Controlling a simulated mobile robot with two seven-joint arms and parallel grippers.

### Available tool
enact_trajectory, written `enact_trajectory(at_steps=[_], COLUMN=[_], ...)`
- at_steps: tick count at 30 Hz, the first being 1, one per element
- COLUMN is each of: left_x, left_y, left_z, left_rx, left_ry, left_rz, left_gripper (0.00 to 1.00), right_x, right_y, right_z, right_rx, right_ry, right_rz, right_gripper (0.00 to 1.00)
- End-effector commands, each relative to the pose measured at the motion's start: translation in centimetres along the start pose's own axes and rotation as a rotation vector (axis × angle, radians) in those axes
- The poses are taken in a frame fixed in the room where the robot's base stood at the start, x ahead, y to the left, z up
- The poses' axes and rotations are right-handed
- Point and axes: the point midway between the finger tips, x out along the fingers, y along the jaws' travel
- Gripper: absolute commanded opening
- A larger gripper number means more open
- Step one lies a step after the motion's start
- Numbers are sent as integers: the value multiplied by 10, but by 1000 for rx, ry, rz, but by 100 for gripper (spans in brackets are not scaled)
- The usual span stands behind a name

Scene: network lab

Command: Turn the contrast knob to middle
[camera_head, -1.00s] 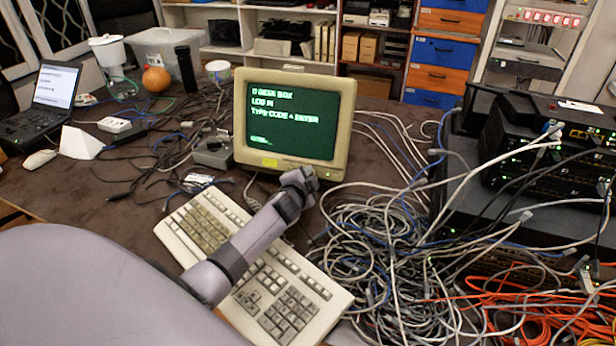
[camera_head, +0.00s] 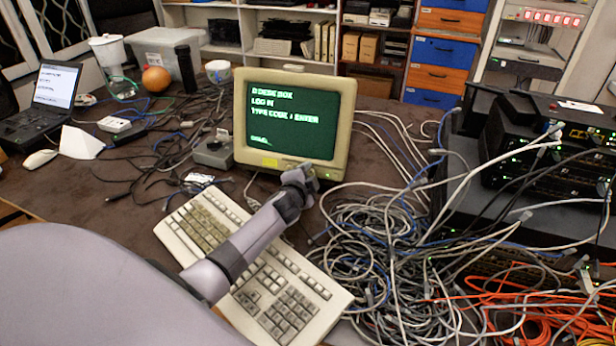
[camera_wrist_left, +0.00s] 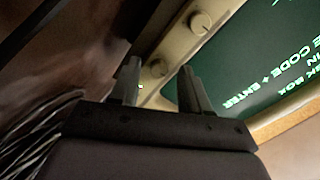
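The beige monitor (camera_head: 240,118) stands behind the keyboard, its green screen lit with text. In the left wrist view two round beige knobs show on its bezel. One knob (camera_wrist_left: 158,68) lies between my left gripper's fingertips, and the other knob (camera_wrist_left: 200,23) is beyond them. I cannot read any label saying which is the contrast knob. My left gripper (camera_wrist_left: 160,72) is open around the nearer knob; contact cannot be told. In the head view the gripper (camera_head: 308,174) is at the monitor's lower right edge and hides the knobs. My right gripper is not in view.
A beige keyboard (camera_head: 285,312) lies under my left arm. Tangled grey cables (camera_head: 375,245) crowd the table right of it, near black network boxes (camera_head: 545,150). A small grey box (camera_head: 213,153) sits left of the monitor.

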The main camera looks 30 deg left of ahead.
Motion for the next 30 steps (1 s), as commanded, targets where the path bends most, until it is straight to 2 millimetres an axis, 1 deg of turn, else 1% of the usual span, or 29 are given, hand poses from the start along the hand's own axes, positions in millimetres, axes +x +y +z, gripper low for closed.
enact_trajectory(at_steps=[4, 7, 11, 21, 24, 30], left_x=[-1, -6, -19, -58, -65, -71], left_y=[0, 0, 0, 0, 0, 0], left_z=[0, 0, 0, 0, 0, 0], left_rx=[0, 0, 0, 0, 1, 1], left_ry=[0, 0, 0, 1, 0, 0], left_rz=[1, 1, 2, 0, 1, 0], left_gripper=[46, 46, 46, 46, 46, 46], right_x=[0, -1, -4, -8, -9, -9], right_y=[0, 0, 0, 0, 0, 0], right_z=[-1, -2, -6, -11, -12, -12], right_rx=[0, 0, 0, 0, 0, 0], right_ry=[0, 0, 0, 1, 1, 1], right_rz=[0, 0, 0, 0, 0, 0], right_gripper=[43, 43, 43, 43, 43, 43])
